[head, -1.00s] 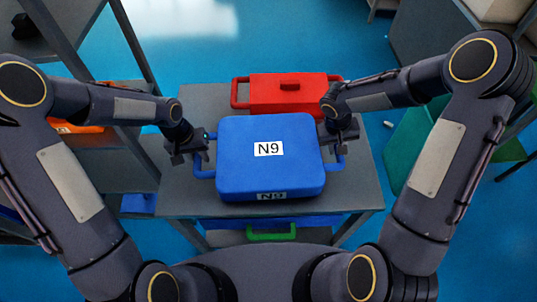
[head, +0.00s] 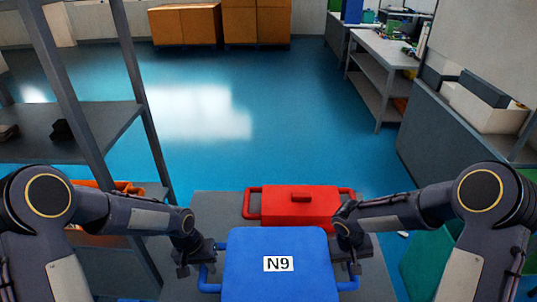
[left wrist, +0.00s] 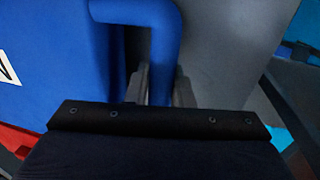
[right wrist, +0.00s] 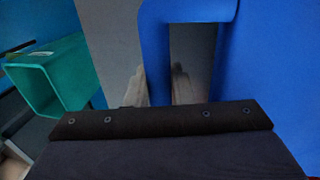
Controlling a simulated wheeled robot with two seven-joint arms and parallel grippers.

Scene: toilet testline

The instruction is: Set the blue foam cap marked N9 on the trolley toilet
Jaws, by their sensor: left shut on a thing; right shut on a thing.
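The blue foam cap marked N9 (head: 278,245) is at the bottom middle of the head view, label upward. It has a blue handle on each side. My left gripper (head: 207,268) is shut on its left handle, which also shows in the left wrist view (left wrist: 162,40). My right gripper (head: 354,264) is shut on its right handle, seen in the right wrist view (right wrist: 155,50). The cap is level over a grey tabletop (head: 215,208); I cannot tell whether it touches it. No toilet is in view.
A red case (head: 300,210) with handles lies just behind the cap. A grey shelf (head: 95,130) stands at left, and a green bin (head: 428,262) at right. A workbench (head: 378,60) and orange-brown cabinets (head: 220,22) stand farther off. The blue floor (head: 270,120) between is open.

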